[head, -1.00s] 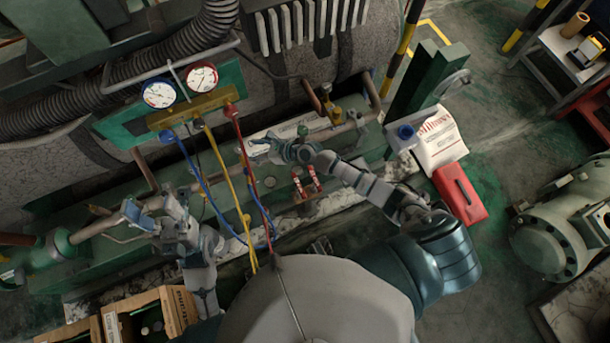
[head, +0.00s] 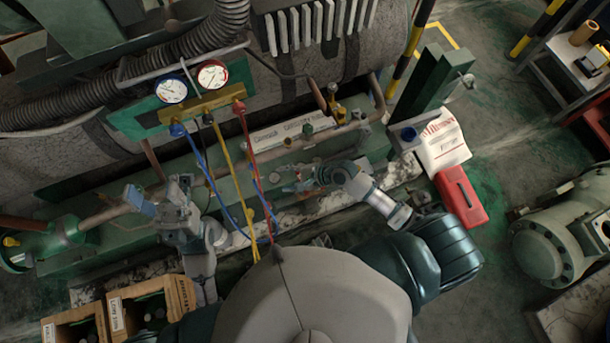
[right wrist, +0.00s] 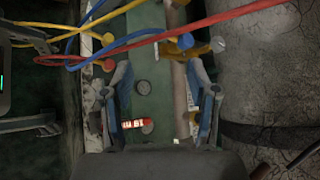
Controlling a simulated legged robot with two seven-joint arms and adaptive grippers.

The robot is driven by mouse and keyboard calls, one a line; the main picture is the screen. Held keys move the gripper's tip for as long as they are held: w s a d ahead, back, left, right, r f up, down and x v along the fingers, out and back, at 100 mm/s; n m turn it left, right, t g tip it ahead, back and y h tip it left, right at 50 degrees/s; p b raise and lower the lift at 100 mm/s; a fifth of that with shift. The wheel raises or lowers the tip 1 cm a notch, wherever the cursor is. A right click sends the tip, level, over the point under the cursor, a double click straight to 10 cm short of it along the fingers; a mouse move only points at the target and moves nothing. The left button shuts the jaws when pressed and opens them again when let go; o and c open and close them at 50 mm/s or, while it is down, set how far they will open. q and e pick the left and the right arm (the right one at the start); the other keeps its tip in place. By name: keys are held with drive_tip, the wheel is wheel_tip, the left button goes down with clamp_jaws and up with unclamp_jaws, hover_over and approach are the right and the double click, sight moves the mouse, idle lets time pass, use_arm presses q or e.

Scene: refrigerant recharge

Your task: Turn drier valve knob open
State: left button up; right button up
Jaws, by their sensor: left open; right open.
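I cannot tell which is the drier valve knob. My right gripper (head: 284,178) is open over the green base, below the green knob and apart from it. In the right wrist view, its spread fingers (right wrist: 160,108) have a red-and-white piece (right wrist: 137,124) in view between them; contact is unclear. My left gripper (head: 158,195) is open and empty by the left pipe.
Two gauges (head: 192,82) sit on a manifold, with blue, yellow and red hoses (head: 248,150) hanging between my arms. Boxes of bottles (head: 140,312) stand at lower left. A red case (head: 460,196) and a white bag (head: 443,145) stand at right.

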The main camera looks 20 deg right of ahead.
drive_tip(key=s+d+f+n+g+h, duration=0.1)
drive_tip(key=s+d+f+n+h, duration=0.2)
drive_tip(key=s+n, duration=0.5)
drive_tip(key=shift+f+n+h+p, duration=0.3)
drive_tip(key=shift+n+h, duration=0.3)
drive_tip(key=shift+n, duration=0.6)
